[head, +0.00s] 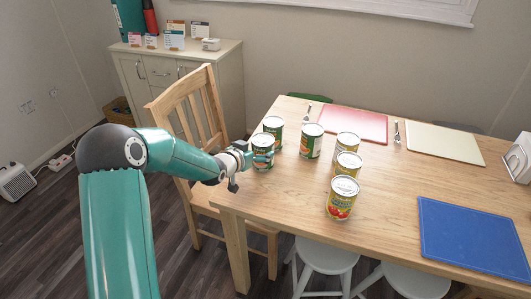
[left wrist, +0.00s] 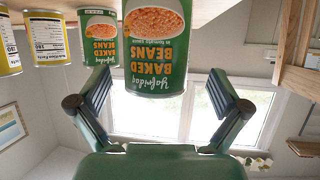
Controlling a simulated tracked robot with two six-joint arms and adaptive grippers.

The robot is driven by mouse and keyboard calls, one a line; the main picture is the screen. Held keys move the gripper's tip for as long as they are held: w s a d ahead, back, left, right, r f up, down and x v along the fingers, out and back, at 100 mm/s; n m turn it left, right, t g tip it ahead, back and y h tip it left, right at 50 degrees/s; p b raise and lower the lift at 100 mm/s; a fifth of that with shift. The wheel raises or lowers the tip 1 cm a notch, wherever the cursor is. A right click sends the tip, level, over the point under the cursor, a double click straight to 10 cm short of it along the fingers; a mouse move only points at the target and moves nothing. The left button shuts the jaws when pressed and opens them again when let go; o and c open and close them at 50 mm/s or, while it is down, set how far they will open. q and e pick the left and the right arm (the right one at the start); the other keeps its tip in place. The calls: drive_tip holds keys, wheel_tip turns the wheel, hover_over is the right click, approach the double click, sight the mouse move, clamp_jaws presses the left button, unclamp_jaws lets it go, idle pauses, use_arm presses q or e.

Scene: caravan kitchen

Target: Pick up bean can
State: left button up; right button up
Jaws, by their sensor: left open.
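The nearest bean can (head: 262,152), green with an orange bean picture and silver lid, stands upright at the table's left corner. Two more green cans stand near it, one behind (head: 273,131) and one to its right (head: 311,141). My left gripper (head: 246,158) is beside the nearest can, on its left. My right gripper is not in view.
Three yellow-labelled cans (head: 342,198) stand in a row to the right on the wooden table (head: 390,220). Red (head: 353,122), cream (head: 444,142) and blue (head: 472,235) mats lie beyond and to the right. A wooden chair (head: 190,105) stands behind my left arm.

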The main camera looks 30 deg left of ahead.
use_arm(q)
drive_tip(key=x, duration=0.4)
drive_tip(key=shift+w+d+r+p, duration=0.1)
drive_tip(key=shift+w+d+p, duration=0.15)
drive_tip(key=shift+p, duration=0.1)
drive_tip(key=shift+c, duration=0.3)
drive_tip(key=c, duration=1.3)
drive_tip(key=shift+r, duration=0.1)
drive_tip(key=shift+c, duration=1.1)
